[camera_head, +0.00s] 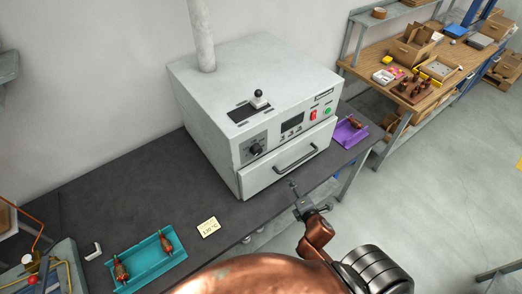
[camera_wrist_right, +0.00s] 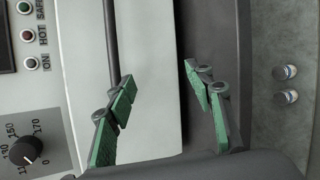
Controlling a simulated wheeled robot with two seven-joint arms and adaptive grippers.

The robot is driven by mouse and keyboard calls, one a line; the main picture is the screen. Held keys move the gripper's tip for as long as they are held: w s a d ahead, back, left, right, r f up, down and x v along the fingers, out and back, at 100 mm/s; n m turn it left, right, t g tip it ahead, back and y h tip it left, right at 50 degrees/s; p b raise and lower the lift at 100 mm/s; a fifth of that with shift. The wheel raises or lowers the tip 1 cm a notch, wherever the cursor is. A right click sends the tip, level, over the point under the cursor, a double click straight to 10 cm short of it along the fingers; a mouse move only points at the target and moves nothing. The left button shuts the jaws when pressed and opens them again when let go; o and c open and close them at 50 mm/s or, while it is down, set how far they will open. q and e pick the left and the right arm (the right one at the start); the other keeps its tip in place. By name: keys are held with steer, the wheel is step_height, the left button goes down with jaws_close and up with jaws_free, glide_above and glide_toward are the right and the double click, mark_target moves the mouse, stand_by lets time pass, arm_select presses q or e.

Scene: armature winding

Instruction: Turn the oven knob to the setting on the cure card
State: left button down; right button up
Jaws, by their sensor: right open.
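The oven (camera_head: 245,80) is a pale grey box on a dark bench. Its black knob (camera_head: 256,149) is on the front panel, at the left. The wrist view shows the knob (camera_wrist_right: 27,150) at the lower left, with dial numbers including 110, 130, 150 and 170; its exact setting is hard to read. The cure card (camera_head: 208,227) lies on the bench and appears to read 120 °C. My right gripper (camera_head: 298,197) is open and empty in front of the oven drawer, apart from the knob. Its green-padded fingers (camera_wrist_right: 160,85) are spread. My left gripper is not visible.
The drawer handle (camera_head: 297,158) runs across the oven front near my right gripper. A teal tray (camera_head: 145,268) with copper-wound parts stands front left; a purple tray (camera_head: 347,135) is right of the oven. Bench room (camera_head: 130,190) is clear left of the oven.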

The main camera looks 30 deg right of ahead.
steer(key=w+a+r+n+t+y+p, duration=0.15)
steer(key=a+r+n+t, duration=0.25)
steer(key=r+n, duration=0.65)
steer(key=n+t+y+p, duration=0.15)
steer(key=n+y, duration=0.25)
steer(key=n, duration=0.4)
glide_toward(258, 152)
steer(key=w, duration=0.4)
steer(key=w+p, duration=0.1)
steer(key=w, duration=0.3)
steer(key=shift+w+a+f+p, duration=0.1)
steer(key=shift+w+a+p, duration=0.2)
steer(key=shift+w, duration=0.05)
steer(key=c, duration=1.2)
